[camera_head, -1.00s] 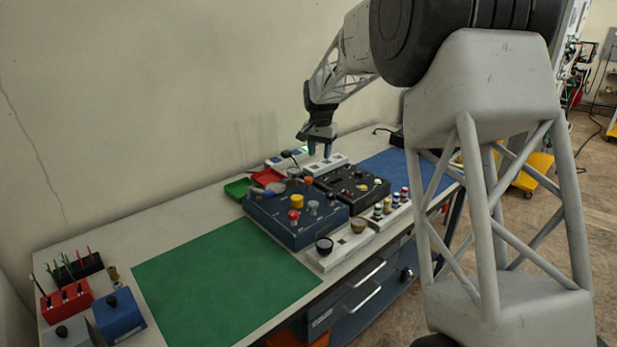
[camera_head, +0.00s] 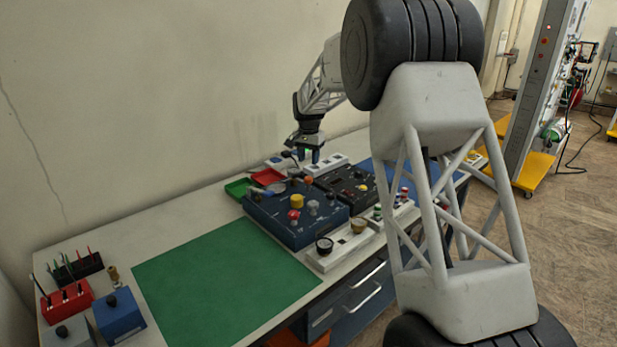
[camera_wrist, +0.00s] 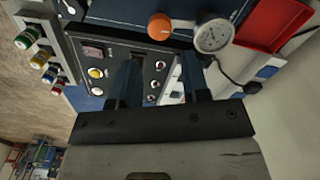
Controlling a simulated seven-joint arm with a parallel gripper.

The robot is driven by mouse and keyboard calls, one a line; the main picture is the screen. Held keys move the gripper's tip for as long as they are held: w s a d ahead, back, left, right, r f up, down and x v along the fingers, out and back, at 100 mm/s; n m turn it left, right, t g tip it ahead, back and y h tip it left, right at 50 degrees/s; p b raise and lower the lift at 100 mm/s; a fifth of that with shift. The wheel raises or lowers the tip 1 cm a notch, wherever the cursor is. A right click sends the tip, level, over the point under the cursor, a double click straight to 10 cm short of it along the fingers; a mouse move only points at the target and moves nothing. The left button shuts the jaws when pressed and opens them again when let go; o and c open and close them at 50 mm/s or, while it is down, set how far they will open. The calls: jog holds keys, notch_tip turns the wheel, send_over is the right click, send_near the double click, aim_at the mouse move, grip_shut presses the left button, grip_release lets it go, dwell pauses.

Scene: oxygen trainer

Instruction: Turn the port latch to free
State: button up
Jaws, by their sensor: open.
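I cannot tell which part is the port latch. The blue panel box (camera_head: 262,217) stands mid-bench with a yellow knob (camera_head: 297,201), a red knob (camera_head: 293,215) and grey knobs on top. An orange knob (camera_wrist: 160,26) and a round white gauge (camera_wrist: 213,36) show at the top of the wrist view. A black panel (camera_wrist: 118,48) with a yellow button (camera_wrist: 96,73) and small knobs lies behind the fingers. My gripper (camera_wrist: 162,78) is open and empty. In the head view, my gripper (camera_head: 312,156) hangs above the bench's back, near a white socket strip (camera_head: 327,168).
Red (camera_head: 267,177) and green (camera_head: 238,188) trays lie behind the blue box. A white strip with gauges (camera_head: 342,248) stands in front. Coloured caps (camera_wrist: 42,57) line the wrist view's left. The green mat (camera_head: 225,285) is clear. A wall (camera_head: 180,90) stands behind.

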aim_at(308, 177)
jog(key=shift+f, duration=3.75)
jog(key=c, duration=0.6)
jog(key=shift+c, duration=0.2)
